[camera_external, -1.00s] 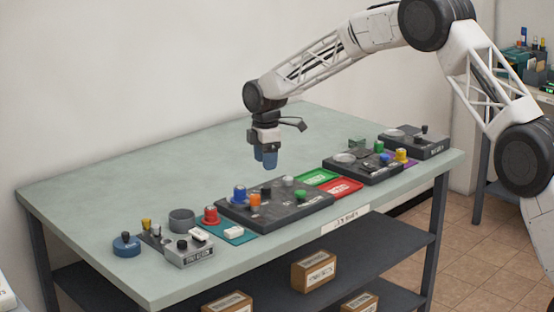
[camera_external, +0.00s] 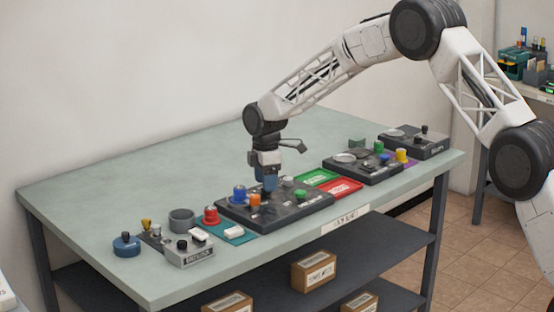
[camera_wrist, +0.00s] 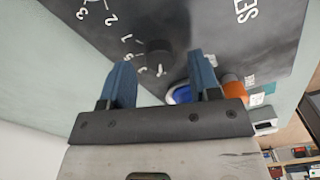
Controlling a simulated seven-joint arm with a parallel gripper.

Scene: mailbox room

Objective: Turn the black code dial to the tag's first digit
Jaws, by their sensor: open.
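The black code dial (camera_wrist: 158,55) shows in the wrist view, on a dark panel with white digits around its left side; 3, 2 and 1 are readable. My gripper (camera_wrist: 162,78) is open, with its two blue fingers on either side of the dial in the picture; I cannot tell whether they touch it. In the external view my gripper (camera_external: 268,184) is low over the dark panel (camera_external: 290,214) and largely hides the dial. I cannot make out a tag with a readable digit.
A blue knob (camera_external: 239,194) and an orange knob (camera_external: 254,200) stand left of my gripper, and a green knob (camera_external: 300,195) stands right. A red tray (camera_external: 338,188) and a green tray (camera_external: 314,177) lie to the right. The table behind is clear.

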